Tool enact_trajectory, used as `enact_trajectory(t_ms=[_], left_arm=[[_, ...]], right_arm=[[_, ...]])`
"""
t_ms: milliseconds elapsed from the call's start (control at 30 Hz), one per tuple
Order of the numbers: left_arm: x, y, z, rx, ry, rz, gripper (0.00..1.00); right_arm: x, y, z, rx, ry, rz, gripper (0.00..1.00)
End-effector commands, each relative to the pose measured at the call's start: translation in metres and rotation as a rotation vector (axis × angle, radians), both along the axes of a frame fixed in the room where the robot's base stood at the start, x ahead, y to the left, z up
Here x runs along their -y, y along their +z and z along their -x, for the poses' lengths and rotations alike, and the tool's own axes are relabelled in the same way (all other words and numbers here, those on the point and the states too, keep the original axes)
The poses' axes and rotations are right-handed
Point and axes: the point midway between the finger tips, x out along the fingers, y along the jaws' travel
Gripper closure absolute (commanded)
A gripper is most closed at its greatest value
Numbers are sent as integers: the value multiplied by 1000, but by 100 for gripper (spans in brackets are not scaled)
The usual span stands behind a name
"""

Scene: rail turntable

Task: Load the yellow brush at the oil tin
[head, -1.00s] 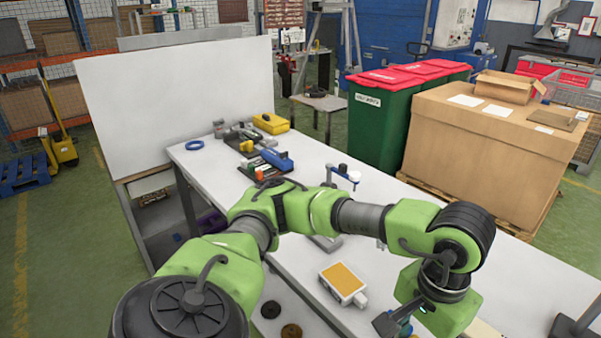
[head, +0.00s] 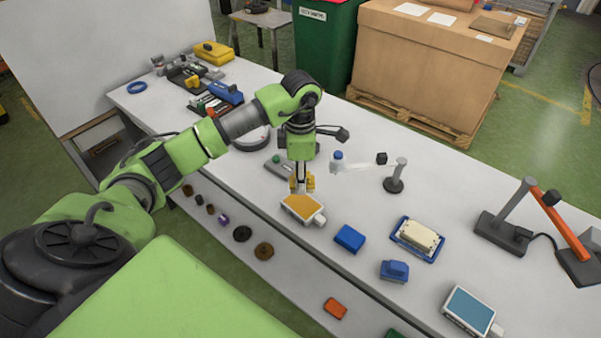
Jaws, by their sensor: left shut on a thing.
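My left gripper (head: 301,176) points down over the middle of the bench. It is shut on a yellow thing, which I take for the yellow brush (head: 303,185); the fingers hide part of it. Its lower end is at the far edge of a flat white tin with an orange-yellow top (head: 302,208). I cannot tell whether it touches the top or is just above or behind it. This may be the oil tin; no label is readable. A similar white tin with a blue top (head: 471,309) is at the lower right. My right gripper is not in view.
Right of the orange-topped tin are a blue block (head: 350,238), a blue object (head: 394,271) and a blue tray (head: 406,249) holding a cream block. Stands (head: 394,184) and a lamp-like arm (head: 565,225) stand further right. Small parts lie on the lower front ledge.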

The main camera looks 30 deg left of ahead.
Motion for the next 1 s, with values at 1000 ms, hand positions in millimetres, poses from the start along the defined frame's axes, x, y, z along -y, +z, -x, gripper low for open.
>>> enact_trajectory(t_ms=[1000], left_arm=[[0, -60, 0, 0, 4, 0, 89]], right_arm=[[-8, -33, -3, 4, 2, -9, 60]])
